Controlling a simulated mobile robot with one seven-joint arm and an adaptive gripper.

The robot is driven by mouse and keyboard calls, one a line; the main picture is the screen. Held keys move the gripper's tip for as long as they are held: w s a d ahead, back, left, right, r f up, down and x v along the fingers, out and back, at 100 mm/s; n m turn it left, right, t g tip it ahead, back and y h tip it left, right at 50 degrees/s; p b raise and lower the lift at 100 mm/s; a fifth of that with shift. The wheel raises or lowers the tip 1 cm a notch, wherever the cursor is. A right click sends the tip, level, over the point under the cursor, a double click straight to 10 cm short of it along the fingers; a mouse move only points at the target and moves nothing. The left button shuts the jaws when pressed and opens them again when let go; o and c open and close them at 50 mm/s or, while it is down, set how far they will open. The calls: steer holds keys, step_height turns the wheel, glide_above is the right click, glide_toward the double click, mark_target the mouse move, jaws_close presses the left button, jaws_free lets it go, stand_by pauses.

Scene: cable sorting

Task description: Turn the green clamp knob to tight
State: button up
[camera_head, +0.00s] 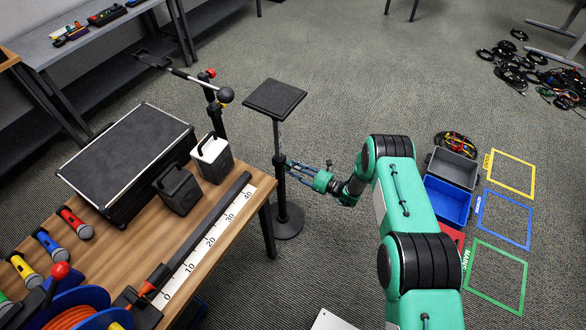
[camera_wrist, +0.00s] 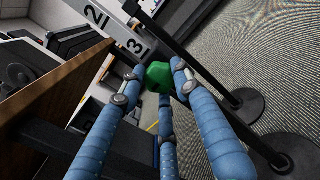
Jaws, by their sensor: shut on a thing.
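The green clamp knob (camera_wrist: 159,74) shows in the wrist view between the blue fingers of my gripper (camera_wrist: 155,88). The fingers are shut on it, with fingertips touching its sides. In the head view my gripper (camera_head: 284,164) reaches left to the black pole of a stand with a square top plate (camera_head: 274,98) and a round base (camera_head: 289,222). The knob is hidden there by the fingers. I cannot tell from these views how tight the clamp is.
A wooden table (camera_head: 215,245) stands left of the stand, with a black case (camera_head: 125,155), small speakers (camera_head: 180,188), microphones (camera_head: 76,224) and a ruler strip (camera_head: 210,242). Bins (camera_head: 447,200) and coloured floor frames (camera_head: 497,272) lie right of my arm. Open carpet lies behind the stand.

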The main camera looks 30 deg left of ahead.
steer(key=m+b, duration=0.1)
steer(key=m, duration=0.5)
steer(key=m+b, duration=0.1)
steer(key=m, duration=0.5)
steer(key=m+b, duration=0.1)
steer(key=m, duration=0.5)
steer(key=shift+s+f+b, duration=0.3)
steer(key=shift+s+b, duration=0.1)
steer(key=shift+m, duration=0.3)
steer(key=o, duration=1.1)
steer(key=shift+o, duration=0.2)
steer(key=shift+w+r, duration=0.15)
steer(key=shift+r, duration=0.05)
steer(key=shift+w+d, duration=0.1)
